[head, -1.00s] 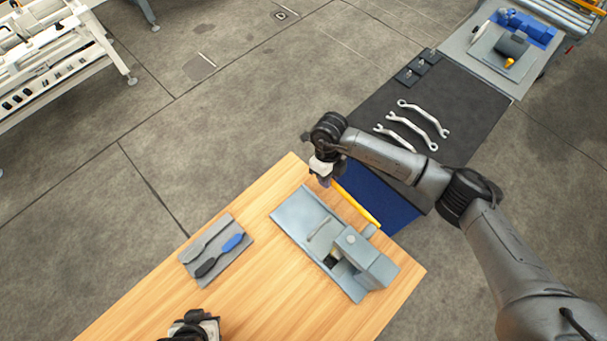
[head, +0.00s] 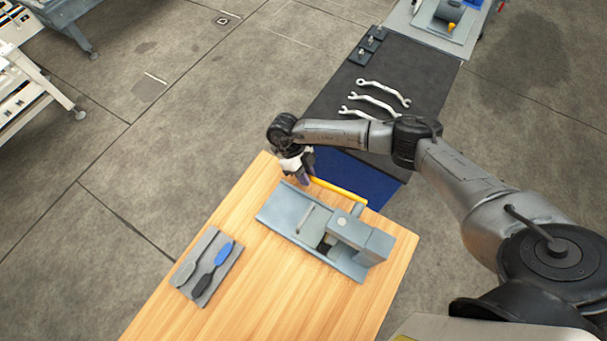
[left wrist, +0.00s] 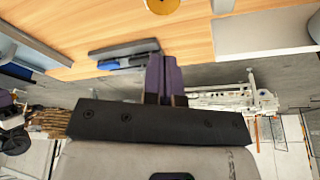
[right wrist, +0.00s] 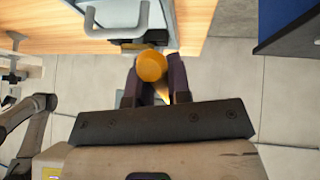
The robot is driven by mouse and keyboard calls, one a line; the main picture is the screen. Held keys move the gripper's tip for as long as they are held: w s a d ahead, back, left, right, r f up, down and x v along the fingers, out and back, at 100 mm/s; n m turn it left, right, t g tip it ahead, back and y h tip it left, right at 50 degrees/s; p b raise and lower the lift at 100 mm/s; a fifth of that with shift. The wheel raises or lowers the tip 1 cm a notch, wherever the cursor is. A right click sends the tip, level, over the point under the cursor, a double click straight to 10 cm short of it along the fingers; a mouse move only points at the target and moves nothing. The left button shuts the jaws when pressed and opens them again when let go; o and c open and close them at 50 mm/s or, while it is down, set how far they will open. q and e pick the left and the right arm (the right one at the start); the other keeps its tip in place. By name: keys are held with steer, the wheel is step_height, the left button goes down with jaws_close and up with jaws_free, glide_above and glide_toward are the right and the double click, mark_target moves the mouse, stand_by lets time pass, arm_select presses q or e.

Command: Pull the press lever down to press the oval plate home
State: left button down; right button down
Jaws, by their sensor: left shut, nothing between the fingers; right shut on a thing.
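The grey press (head: 375,246) stands on the wooden table, with a flat bed and a boxy head. Its orange lever (head: 338,191) runs along the far side, out past the head. My right gripper (head: 306,178) is shut on the lever's outer end; the round orange lever tip (right wrist: 151,65) shows between its fingers in the right wrist view. My left gripper (left wrist: 160,78) is shut and empty, and is out of the head view. The orange tip also shows at the top edge of the left wrist view (left wrist: 161,4). I cannot make out the oval plate; the press head covers the space beneath.
A grey tray (head: 222,275) with blue, black and grey pieces lies on the wooden table (head: 270,300), left of the press. A dark bench (head: 335,95) with several wrenches (head: 375,103) stands behind. Bare tabletop lies in front of the press.

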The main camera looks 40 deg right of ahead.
steer(key=shift+s+d+f, duration=0.1)
steer(key=shift+f, duration=0.15)
steer(key=c, duration=1.1)
jaws_free()
steer(key=shift+r, duration=0.1)
arm_select(q)
step_height(320, 180, down, 2)
steer(key=shift+f+b, duration=0.2)
steer(key=shift+b, duration=0.9)
arm_select(e)
steer(key=v, duration=1.4)
